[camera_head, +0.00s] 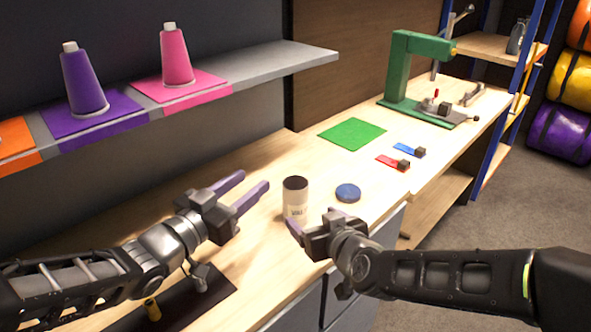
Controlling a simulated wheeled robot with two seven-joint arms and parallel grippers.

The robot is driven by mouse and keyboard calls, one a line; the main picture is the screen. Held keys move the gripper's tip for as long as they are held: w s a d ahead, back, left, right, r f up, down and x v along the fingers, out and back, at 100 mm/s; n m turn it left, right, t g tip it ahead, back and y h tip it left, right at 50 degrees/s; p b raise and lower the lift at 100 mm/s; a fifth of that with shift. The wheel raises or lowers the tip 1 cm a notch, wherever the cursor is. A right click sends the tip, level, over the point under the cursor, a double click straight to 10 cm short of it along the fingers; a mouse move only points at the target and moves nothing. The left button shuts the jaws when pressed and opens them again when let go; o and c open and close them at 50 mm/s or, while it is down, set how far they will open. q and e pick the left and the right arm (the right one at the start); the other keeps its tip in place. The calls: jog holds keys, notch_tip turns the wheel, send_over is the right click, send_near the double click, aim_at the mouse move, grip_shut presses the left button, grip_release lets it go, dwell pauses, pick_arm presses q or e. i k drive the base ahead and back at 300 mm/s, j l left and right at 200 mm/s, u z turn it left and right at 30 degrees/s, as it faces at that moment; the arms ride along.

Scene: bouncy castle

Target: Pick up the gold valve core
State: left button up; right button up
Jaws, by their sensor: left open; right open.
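I cannot make out a gold valve core for certain. A white jar (296,200) with a dark round top and a partly readable label starting "VAL" stands upright on the wooden bench. Whether its dark top is an opening is hard to tell, and its contents are hidden. A round blue disc like a lid (348,192) lies just right of it. My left gripper (254,184) is open and empty, left of the jar, its purple fingers pointing up and right. My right gripper (310,222) is open at the jar's lower front, overlapping it in view; contact cannot be told.
A small yellow-topped item (152,309) is on a dark mat (195,305) at the front left. A green square mat (352,133), red piece (393,162), blue piece (409,150) and green press (402,75) stand farther back. A shelf (290,62) with coloured cones overhangs the left.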

aim_at(153, 312)
jog(key=k+l, duration=0.45)
jog(key=l, duration=0.25)
jog(key=k+l, duration=0.25)
jog(key=l, duration=0.1)
